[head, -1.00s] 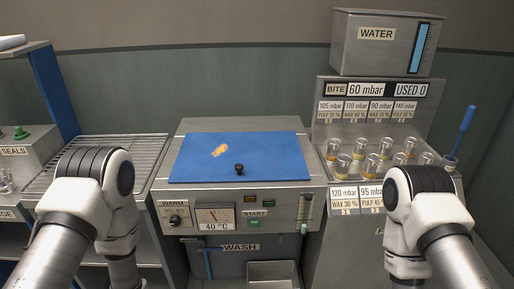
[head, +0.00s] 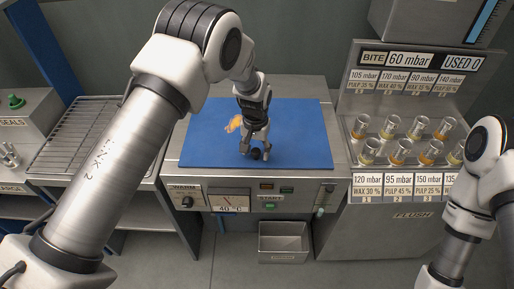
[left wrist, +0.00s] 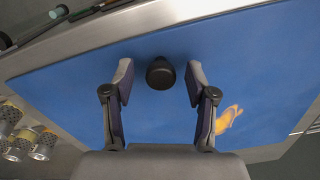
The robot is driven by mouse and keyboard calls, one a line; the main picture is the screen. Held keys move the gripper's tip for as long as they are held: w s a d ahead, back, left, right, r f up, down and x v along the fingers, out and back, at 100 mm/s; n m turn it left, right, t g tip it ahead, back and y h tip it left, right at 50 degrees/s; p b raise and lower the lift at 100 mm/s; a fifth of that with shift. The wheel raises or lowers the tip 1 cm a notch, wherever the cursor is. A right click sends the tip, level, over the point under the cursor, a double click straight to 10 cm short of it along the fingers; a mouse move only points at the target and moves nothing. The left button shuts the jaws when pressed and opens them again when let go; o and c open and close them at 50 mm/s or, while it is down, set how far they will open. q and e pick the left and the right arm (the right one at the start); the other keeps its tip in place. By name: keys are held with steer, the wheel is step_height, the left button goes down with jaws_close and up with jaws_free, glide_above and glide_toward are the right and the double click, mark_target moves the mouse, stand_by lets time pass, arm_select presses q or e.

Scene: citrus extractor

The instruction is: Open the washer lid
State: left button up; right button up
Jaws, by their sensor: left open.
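The washer lid (head: 296,132) is a flat blue panel with an orange mark on top of the grey washer. It lies shut. Its black knob (head: 256,154) stands near the front edge of the lid. My left gripper (head: 256,156) points down over the knob. In the left wrist view my left gripper (left wrist: 158,78) is open, with one finger on each side of the knob (left wrist: 160,73) and a gap on both sides. My right arm shows at the right of the head view, but its gripper is out of view.
A wire rack (head: 82,140) stands left. A panel with several capped vials (head: 430,150) stands right.

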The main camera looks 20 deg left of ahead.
arm_select(q)
steer(key=shift+w+a+f, duration=0.1)
steer(key=shift+w+f, duration=0.15)
steer(key=shift+f, duration=0.6)
steer(key=shift+s+r, duration=0.1)
steer(key=shift+s, duration=0.15)
jaws_close()
steer(key=shift+r, duration=0.1)
